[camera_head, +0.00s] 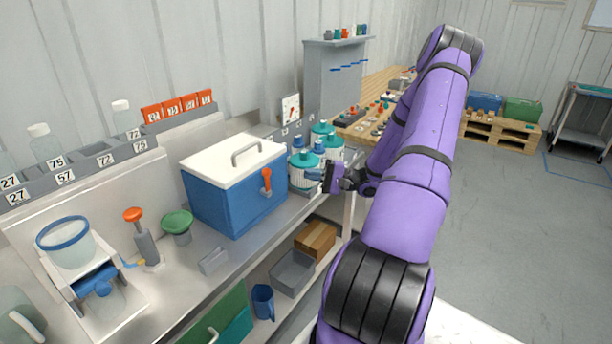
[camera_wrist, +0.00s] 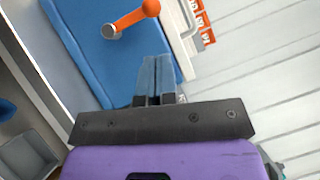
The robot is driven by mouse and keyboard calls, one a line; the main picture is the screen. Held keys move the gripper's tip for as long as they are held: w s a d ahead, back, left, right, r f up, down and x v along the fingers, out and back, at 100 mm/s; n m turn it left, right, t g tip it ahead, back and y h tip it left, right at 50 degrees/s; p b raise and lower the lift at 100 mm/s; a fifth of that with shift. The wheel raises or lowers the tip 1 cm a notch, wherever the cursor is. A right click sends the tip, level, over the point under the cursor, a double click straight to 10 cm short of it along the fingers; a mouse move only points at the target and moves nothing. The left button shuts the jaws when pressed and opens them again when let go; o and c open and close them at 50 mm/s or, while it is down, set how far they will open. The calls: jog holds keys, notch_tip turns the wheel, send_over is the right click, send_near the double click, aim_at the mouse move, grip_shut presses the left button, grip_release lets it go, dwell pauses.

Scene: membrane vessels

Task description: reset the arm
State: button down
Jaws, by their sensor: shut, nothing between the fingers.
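My purple arm (camera_head: 412,190) reaches up and folds back down on the right of the head view. My gripper (camera_head: 318,176) hangs at the right end of the bench, in front of the white vessels with teal lids (camera_head: 304,172). In the wrist view my gripper (camera_wrist: 154,98) is shut, its fingers together and nothing between them. Beyond the fingers the wrist view shows the blue cooler box (camera_wrist: 85,45) with its orange latch (camera_wrist: 135,18). I cannot tell from the head view whether the gripper touches a vessel.
The blue cooler box with a white lid (camera_head: 235,182) stands on the steel bench, left of my gripper. A green funnel (camera_head: 176,224) and an orange-topped tool (camera_head: 140,235) stand further left. A grey bin (camera_head: 292,272) and cardboard box (camera_head: 315,240) sit below. Open floor lies right.

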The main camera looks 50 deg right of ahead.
jog(key=shift+s+d, duration=0.2)
jog(key=shift+s, duration=0.05)
dwell(0.5)
jog(key=s+a+r+n+g+h, duration=0.15)
jog(key=a+r+n+g, duration=0.25)
jog(key=a+r+g, duration=0.6)
jog(key=a+r+n+g+h, duration=0.2)
jog(key=a+r+n+g, duration=0.3)
jog(key=a, duration=0.8)
jog(key=s+a+r+n+t+h, duration=0.2)
jog(key=s+a+r+h, duration=0.2)
jog(key=s+r, duration=0.2)
jog(key=s+a+r+n+t+h, duration=0.2)
jog(key=s+a+r+t+h, duration=0.1)
jog(key=s+a+r+h, duration=0.2)
jog(key=s+r, duration=0.2)
jog(key=s, duration=0.2)
jog(key=shift+s+a, duration=0.3)
jog(key=shift+s, duration=0.05)
